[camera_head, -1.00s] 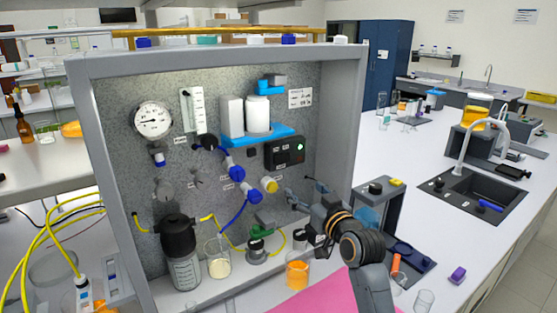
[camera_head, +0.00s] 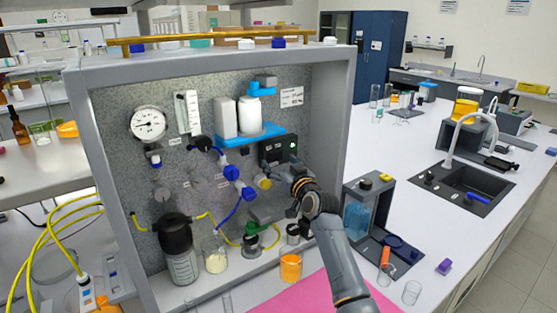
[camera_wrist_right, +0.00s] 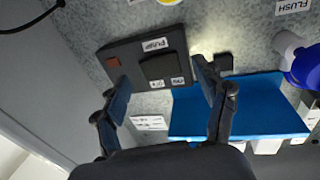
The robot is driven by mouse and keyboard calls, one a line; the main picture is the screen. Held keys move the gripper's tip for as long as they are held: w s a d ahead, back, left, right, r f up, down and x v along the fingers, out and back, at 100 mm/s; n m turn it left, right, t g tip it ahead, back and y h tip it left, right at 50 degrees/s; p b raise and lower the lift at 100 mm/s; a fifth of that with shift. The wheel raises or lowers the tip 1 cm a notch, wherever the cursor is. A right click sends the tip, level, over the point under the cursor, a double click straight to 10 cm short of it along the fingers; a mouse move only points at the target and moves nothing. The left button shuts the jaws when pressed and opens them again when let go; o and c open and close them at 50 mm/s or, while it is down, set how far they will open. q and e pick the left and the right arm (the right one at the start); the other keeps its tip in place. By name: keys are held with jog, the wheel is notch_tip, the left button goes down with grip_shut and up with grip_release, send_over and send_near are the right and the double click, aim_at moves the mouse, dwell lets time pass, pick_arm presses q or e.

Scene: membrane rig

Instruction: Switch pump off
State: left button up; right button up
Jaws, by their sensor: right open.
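The black pump switch box (camera_head: 268,150) is mounted on the grey speckled panel, with a small light greenish spot on its right side. In the right wrist view the box (camera_wrist_right: 145,58) appears upside down, with a PUMP label, a dark rocker switch (camera_wrist_right: 160,66) beside an ON/OFF label, and a reddish-brown square (camera_wrist_right: 113,62). My right gripper (camera_head: 287,177) is just below and in front of the box. In the wrist view the right gripper (camera_wrist_right: 163,88) is open and empty, its fingers apart across the box. Contact cannot be told. My left gripper is not in view.
A blue shelf (camera_head: 250,136) with white containers is beside the box. A yellow-capped knob (camera_head: 263,182) and blue valves (camera_head: 232,173) are close to the gripper. Below are an orange beaker (camera_head: 291,266) and a dark bottle (camera_head: 178,247). The frame's right wall (camera_head: 345,120) is near my arm.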

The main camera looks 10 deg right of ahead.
jog(key=shift+w+a, duration=0.15)
jog(key=shift+w, duration=0.7)
jog(key=shift+c, duration=0.2)
jog(key=c, duration=1)
jog(key=o, duration=1)
jog(key=shift+o, duration=0.2)
jog(key=s+d, duration=0.2)
jog(key=s, duration=0.9)
jog(key=shift+s+d, duration=0.25)
jog(key=shift+s, duration=0.15)
jog(key=shift+f, duration=0.1)
